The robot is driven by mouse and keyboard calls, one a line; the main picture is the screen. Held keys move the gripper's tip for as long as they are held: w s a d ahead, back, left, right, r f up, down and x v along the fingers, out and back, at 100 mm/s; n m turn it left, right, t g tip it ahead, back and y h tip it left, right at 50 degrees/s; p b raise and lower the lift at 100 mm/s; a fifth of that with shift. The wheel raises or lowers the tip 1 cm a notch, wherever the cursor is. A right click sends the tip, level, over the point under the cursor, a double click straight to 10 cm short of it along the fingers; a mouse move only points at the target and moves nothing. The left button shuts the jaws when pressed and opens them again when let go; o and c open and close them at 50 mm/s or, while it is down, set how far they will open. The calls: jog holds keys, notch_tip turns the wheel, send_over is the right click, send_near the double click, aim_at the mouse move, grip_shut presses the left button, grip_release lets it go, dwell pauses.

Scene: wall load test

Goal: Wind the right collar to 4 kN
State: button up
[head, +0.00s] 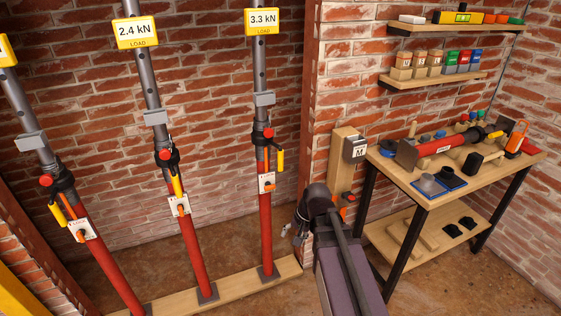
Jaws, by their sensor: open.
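The right prop has a red lower tube (266,230) and a grey upper tube, and stands upright on the wooden sill. Its yellow load display (263,21) reads 3.3 kN. Its dark right collar (262,141) sits where the tubes meet, with a red knob (268,132) and a yellow-gripped handle (281,160) hanging down on the right. Below is a white plate (267,183) with an orange lever. My gripper (288,231) shows only in small part beside my dark arm, low and right of the right prop, apart from the collar; it is open and no held thing shows.
The middle prop (190,245) reads 2.4 kN on its display (135,32). The left prop (100,260) has its display cut off. A workbench (410,184) with tools stands at the right, beside a wooden post (342,165). Shelves (435,80) hang above it.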

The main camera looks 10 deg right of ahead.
jog(key=w+m+t+y+b, duration=0.25)
jog(key=w+m, duration=0.25)
jog(key=w, duration=0.3)
jog(key=m+t+y+b, duration=0.6)
jog(key=m+t+b, duration=0.3)
jog(key=m, duration=0.9)
send_near(280, 158)
jog(key=s+d+f, duration=0.1)
jog(key=s+d, duration=0.1)
jog(key=d, duration=0.1)
jog(key=shift+w+f, duration=0.1)
jog(key=shift+w, duration=0.15)
jog(key=x, duration=1.3)
jog(key=shift+w+a, duration=0.25)
jog(key=shift+w, duration=0.05)
